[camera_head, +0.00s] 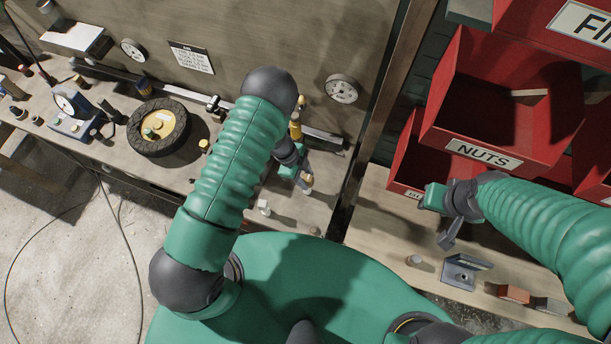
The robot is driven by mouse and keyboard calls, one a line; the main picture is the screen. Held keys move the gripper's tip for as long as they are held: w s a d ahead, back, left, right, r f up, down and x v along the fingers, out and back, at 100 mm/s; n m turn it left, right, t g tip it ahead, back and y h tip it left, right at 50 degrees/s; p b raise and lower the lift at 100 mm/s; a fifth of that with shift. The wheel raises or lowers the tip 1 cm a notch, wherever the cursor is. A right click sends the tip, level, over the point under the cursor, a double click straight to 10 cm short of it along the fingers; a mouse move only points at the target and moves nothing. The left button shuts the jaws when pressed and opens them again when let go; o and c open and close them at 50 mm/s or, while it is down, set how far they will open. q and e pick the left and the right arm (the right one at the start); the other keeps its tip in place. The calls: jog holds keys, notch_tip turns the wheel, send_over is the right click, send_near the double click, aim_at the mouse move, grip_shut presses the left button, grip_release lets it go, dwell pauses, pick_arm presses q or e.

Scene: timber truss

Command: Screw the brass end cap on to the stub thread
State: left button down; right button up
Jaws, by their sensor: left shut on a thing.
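My left arm arches up and its gripper (303,183) points down over the bench. It is shut on a small brass-coloured piece (307,181), which looks like the end cap; the fingers hide part of it. A small pale upright fitting (264,207) stands on the bench to the left of that gripper. A small dull stub (315,231) is below the gripper near the bench's front edge. I cannot tell which one carries the stub thread. My right gripper (444,216) hangs in front of the red bins, away from these parts; its jaw opening is unclear.
Red bins, one labelled NUTS (484,153), fill the right. A dark upright post (375,110) divides the bench.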

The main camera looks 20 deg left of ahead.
pick_arm(q)
jog(key=shift+f, duration=0.1)
jog(key=shift+f+b, duration=0.9)
jog(key=shift+f, duration=0.15)
jog(key=c, duration=0.8)
grip_release()
jog(key=shift+r, duration=0.1)
